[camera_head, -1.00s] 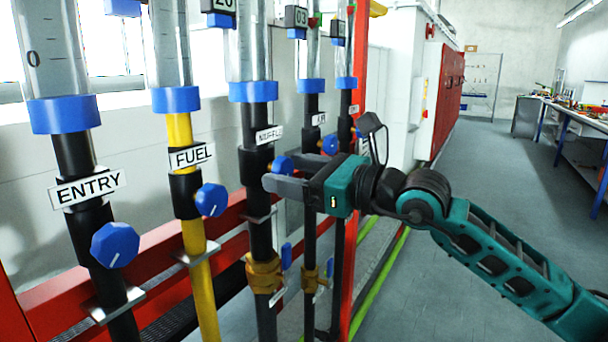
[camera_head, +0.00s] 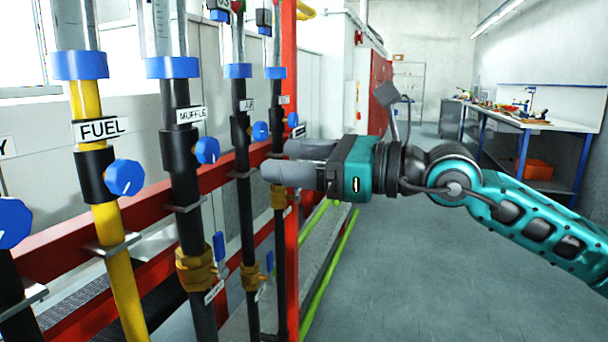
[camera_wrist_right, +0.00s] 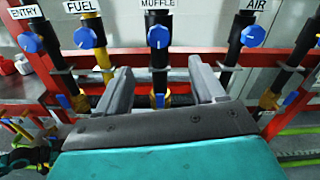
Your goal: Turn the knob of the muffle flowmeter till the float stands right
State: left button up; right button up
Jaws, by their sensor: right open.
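The muffle flowmeter (camera_head: 179,100) is a black pipe with a blue collar and a white MUFFLE label. Its blue knob (camera_head: 206,150) faces right in the head view. In the right wrist view the muffle knob (camera_wrist_right: 158,37) sits ahead, roughly midway between the fingers and apart from them. My right gripper (camera_head: 275,162) is open and empty, to the right of the knob in the head view. It also shows in the right wrist view (camera_wrist_right: 160,82), fingers spread. The float is not visible; the tube's upper part is cut off.
The yellow FUEL pipe (camera_head: 83,100) with its blue knob (camera_head: 124,177) stands left of the muffle pipe. The AIR pipe knob (camera_wrist_right: 253,36) is to the right in the wrist view. A red rail (camera_head: 150,205) runs behind the pipes. Open floor (camera_head: 410,230) lies to the right.

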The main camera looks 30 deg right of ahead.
jog(key=shift+s+d+b, duration=0.35)
jog(key=shift+s+b, duration=0.2)
jog(key=shift+s, duration=0.05)
jog(key=shift+f, duration=0.1)
